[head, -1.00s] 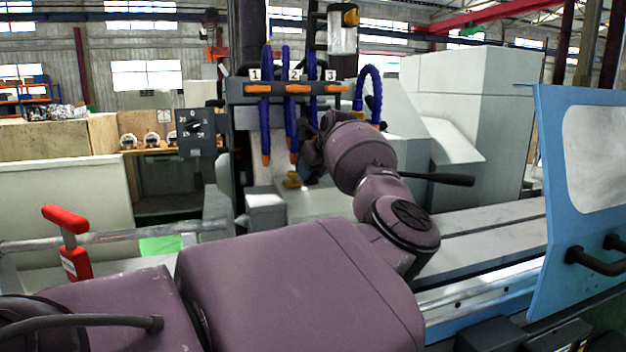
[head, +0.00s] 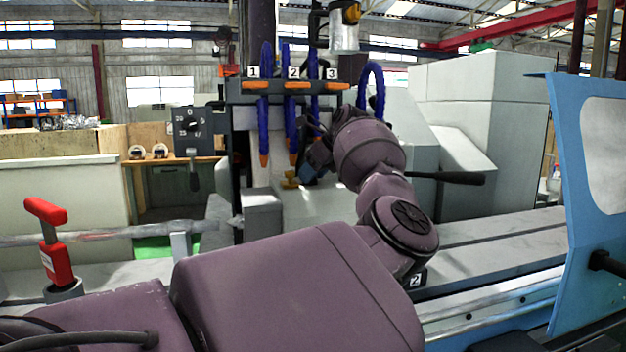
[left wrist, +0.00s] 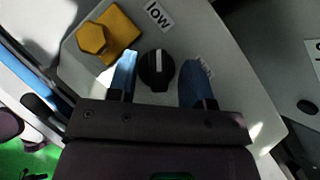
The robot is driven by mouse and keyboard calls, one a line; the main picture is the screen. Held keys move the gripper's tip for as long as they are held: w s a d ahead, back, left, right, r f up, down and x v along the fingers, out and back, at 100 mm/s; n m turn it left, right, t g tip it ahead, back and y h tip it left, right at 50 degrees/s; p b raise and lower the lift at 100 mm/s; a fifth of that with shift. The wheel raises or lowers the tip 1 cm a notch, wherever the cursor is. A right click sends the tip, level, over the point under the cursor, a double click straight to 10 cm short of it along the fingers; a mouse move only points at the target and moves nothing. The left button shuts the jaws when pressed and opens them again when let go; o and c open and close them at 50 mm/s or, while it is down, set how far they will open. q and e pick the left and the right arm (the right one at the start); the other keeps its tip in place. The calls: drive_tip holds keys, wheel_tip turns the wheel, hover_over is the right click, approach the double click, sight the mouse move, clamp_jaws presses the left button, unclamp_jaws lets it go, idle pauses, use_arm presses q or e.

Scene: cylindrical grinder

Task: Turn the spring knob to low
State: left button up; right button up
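The spring knob (left wrist: 157,70) is a round black knob with a white pointer line, on a light grey panel in the left wrist view. Its line points roughly to the top of the picture. A "LOW" label (left wrist: 158,14) is above it; a second label (left wrist: 203,66) to its right is partly covered by a finger and unreadable. My left gripper (left wrist: 160,64) is open, its two blue fingers on either side of the knob with gaps visible. In the head view my left gripper (head: 318,160) is small, near the machine, and the knob cannot be made out. My right gripper is not in view.
A yellow hexagonal part (left wrist: 92,38) on a yellow block sits left of the knob, close to the left finger. A red-handled lever (head: 48,240) stands left; a blue door (head: 572,200) is right.

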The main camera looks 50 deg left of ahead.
use_arm(q)
drive_tip(key=shift+s+r, duration=0.15)
drive_tip(key=shift+r, duration=0.1)
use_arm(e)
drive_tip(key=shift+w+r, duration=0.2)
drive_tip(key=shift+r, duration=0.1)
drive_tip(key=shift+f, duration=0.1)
use_arm(q)
drive_tip(key=shift+d+r, duration=0.3)
drive_tip(key=shift+r, duration=0.1)
drive_tip(key=shift+v, duration=1.4)
drive_tip(key=shift+p+v, duration=0.35)
drive_tip(key=shift+v, duration=0.65)
drive_tip(key=shift+d+r, duration=0.4)
drive_tip(key=shift+d, duration=0.05)
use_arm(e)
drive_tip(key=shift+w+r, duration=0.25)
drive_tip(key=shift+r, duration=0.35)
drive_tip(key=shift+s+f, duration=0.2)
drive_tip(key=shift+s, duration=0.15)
